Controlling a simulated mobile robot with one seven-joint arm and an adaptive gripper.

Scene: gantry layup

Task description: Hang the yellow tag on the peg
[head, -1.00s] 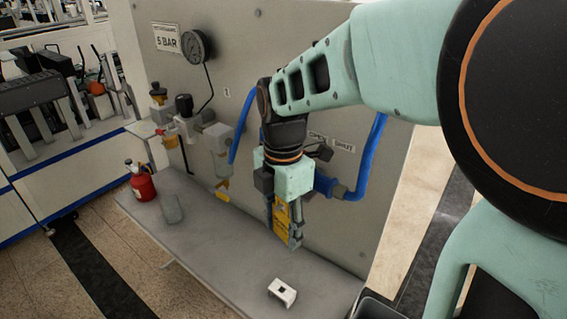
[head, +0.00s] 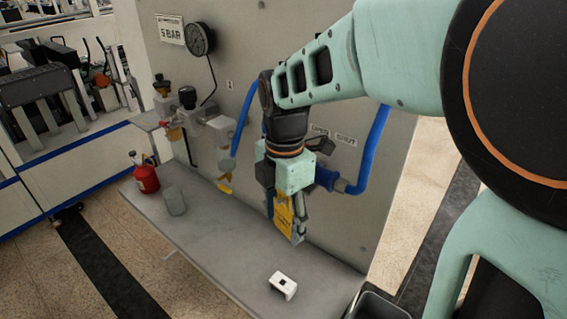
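The yellow tag (head: 283,214) is in my gripper (head: 286,220), in the middle of the head view. The fingers point down and appear closed on the tag, which hangs between them with dark marks on its face. The gripper is in front of the grey panel (head: 345,225) and above the grey shelf (head: 235,247). I cannot make out the peg; my gripper and arm cover part of the panel.
A white block with a dark hole (head: 283,285) lies on the shelf below my gripper. A red can (head: 146,178) and a grey cup (head: 173,201) stand at the left.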

